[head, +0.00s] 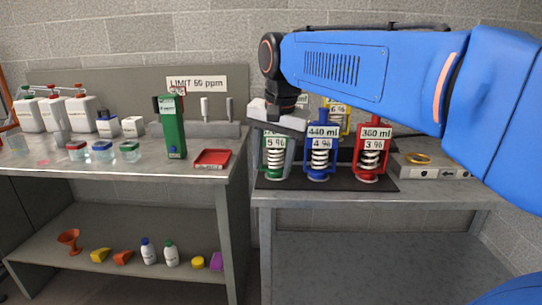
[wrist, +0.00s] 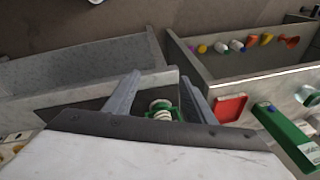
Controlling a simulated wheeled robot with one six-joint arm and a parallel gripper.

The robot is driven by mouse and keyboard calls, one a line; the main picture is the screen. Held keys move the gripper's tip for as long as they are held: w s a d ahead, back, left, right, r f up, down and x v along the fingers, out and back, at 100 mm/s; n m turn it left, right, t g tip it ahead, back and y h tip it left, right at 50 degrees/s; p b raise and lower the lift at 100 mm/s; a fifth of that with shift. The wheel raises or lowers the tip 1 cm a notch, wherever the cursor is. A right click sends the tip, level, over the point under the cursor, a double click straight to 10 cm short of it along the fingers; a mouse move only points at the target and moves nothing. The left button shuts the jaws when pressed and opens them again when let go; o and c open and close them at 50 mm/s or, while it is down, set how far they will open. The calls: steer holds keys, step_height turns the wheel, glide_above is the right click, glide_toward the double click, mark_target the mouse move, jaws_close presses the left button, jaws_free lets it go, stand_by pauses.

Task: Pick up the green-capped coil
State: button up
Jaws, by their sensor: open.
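The green-capped coil (head: 275,162) stands upright at the left end of the front row on a black mat (head: 328,186). It is a white coil in a green frame, tagged 5 %. My gripper (head: 277,122) is over its top and hides part of it. In the wrist view, my open gripper (wrist: 160,84) has one finger on each side of the coil (wrist: 160,106), with space between. The lower part of the coil is hidden there. I cannot tell whether either finger touches it.
A blue coil (head: 320,157) stands close to the right, then a red coil (head: 370,158). A yellow coil (head: 338,118) is behind. A grey box (head: 430,171) is at far right. A green device (head: 172,128) and red tray (head: 212,158) are on the left bench.

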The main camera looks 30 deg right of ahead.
steer(key=w+d+r+m+g, duration=0.1)
steer(key=w+d+r+m, duration=0.5)
steer(key=w+r+m, duration=0.35)
step_height(320, 180, up, 6)
steer(key=r+m+g, duration=0.1)
steer(key=m+g, duration=0.1)
steer(key=m, duration=0.3)
glide_above(276, 136)
steer(key=w, duration=0.1)
steer(key=shift+d+f+n, duration=0.25)
steer(key=shift+w+d+r+m, duration=0.15)
steer(key=shift+w+d+m, duration=0.2)
steer(key=shift+m, duration=0.05)
step_height(276, 136, down, 17)
steer(key=shift+s+a+f, duration=0.1)
jaws_close()
